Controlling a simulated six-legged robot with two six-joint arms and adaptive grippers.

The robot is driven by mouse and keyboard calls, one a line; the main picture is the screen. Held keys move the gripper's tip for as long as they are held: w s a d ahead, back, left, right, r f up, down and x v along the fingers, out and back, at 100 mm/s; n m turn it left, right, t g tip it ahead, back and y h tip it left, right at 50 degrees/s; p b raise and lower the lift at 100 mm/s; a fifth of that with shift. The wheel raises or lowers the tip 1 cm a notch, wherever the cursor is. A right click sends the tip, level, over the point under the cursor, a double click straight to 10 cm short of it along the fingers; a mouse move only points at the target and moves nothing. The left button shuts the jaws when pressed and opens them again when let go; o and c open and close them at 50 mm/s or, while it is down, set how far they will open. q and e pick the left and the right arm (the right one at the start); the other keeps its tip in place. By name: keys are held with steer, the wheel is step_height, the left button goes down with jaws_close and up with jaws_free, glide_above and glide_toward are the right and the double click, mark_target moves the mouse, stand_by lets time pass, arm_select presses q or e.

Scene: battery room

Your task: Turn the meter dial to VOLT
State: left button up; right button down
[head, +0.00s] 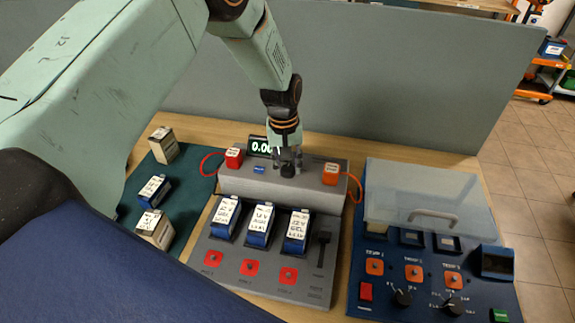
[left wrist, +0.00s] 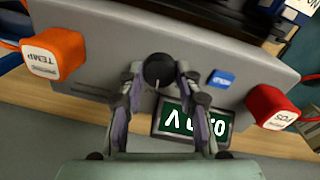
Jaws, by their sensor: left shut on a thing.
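The meter (head: 262,190) is a grey sloped box at the back of the table. Its round black dial (left wrist: 158,70) shows between the fingers of my left gripper (left wrist: 159,74), which is shut on it. A light pointer line on the dial faces the display side. No VOLT mark is legible around the dial. In the head view my left gripper (head: 287,163) comes down on the dial from above and hides most of it. The meter display (left wrist: 190,126) is lit and appears upside down in the left wrist view; the head view shows it partly covered. My right gripper is out of view.
A red POS plug (left wrist: 272,106) and an orange TEMP plug (left wrist: 55,55) flank the dial. A small blue button (left wrist: 221,79) is close to one finger. Several batteries stand in front (head: 262,222). A blue panel with a clear cover (head: 430,195) is at right.

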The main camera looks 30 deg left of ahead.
mark_target(285, 168)
arm_select(q)
steer(key=shift+w+m, duration=0.1)
steer(key=shift+m, duration=0.4)
steer(key=o, duration=1.1)
steer(key=shift+o, duration=0.2)
step_height(285, 168, up, 12)
steer(key=shift+s+a, duration=0.2)
steer(key=shift+a, duration=0.1)
